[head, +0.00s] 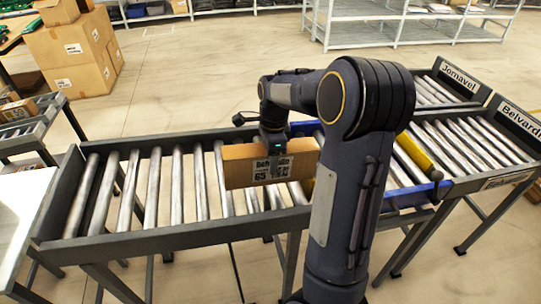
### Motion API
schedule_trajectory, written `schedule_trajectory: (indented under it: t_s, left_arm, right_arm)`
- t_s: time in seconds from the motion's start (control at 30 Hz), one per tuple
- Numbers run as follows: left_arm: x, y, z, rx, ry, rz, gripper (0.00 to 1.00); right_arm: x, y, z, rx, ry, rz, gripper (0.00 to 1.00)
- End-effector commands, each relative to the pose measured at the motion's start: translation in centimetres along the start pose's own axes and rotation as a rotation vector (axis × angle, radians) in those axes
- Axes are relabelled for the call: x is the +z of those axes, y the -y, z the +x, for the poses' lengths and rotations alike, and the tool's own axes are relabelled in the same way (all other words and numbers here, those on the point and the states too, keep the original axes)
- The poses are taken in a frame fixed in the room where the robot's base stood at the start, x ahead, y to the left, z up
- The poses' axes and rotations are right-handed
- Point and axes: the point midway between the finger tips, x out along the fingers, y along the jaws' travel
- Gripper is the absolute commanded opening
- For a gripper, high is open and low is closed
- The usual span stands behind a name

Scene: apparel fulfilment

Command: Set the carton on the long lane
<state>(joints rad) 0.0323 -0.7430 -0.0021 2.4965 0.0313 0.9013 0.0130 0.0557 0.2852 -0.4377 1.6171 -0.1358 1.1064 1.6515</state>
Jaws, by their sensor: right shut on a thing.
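The carton (240,170) is brown, with a printed label starting "Belv" and "65" on its near face. It stands over the rollers of the roller conveyor (140,240); I cannot tell whether it touches them. My right gripper (273,163) is shut on the carton from above, one finger covering part of the label. My right arm hides the carton's right side. Two roller lanes lie at the right: one signed "Jornavel" (458,76) at the back, one signed "Belvardi" (520,120) in front. I cannot tell which is the long lane. My left gripper is out of view.
A blue bar (405,197) and a yellow bar (414,152) cross where the conveyor meets the lanes, partly behind my arm. The conveyor's left rollers are clear. Stacked cartons (75,55) stand at the back left, white shelving (385,30) at the back.

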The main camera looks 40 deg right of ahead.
Motion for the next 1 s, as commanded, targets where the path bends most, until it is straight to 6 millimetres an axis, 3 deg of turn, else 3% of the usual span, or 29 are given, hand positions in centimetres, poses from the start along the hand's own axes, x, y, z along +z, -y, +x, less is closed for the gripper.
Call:
schedule_trajectory:
  t_s: [0.07, 0.5, 0.9, 0.93, 1.0]
  left_arm:
    - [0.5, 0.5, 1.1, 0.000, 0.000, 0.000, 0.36]
    - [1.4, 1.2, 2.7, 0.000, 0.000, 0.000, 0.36]
    - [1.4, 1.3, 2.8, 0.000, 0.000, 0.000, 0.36]
    - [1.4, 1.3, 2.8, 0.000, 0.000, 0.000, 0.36]
    - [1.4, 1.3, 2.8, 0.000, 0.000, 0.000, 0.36]
  right_arm:
    - [0.0, 0.0, 1.3, -0.001, 0.000, 0.000, 0.17]
    - [0.0, 0.1, 5.0, -0.001, -0.001, 0.000, 0.17]
    - [0.0, 0.1, 5.4, -0.001, 0.000, 0.000, 0.17]
    - [0.0, 0.1, 5.4, -0.001, 0.000, 0.000, 0.55]
    - [0.0, 0.1, 5.4, -0.001, 0.000, 0.000, 0.64]
